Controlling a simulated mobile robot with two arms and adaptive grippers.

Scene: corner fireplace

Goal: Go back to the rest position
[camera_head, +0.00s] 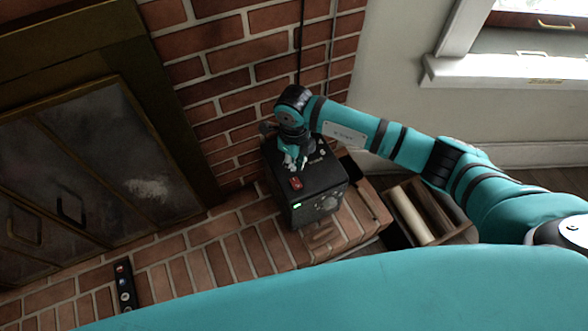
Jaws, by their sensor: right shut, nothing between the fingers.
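My right gripper (294,162) is shut and empty. It points down at the top of a black box-shaped device (305,185) on the brick hearth. The fingertips are at or just above the device's top face, close to a red switch (296,183); I cannot tell if they touch. A green light (298,206) shows on the device's front. My right arm reaches in from the right, stretched out over the hearth's edge. My left gripper is not in view.
The brick hearth (205,262) runs along the fireplace with glass doors (90,185). A dark strip with several round parts (124,285) lies at its lower left. A wooden crate (455,225) with a pale roll (409,214) stands right of the hearth. A window sill (500,72) is upper right.

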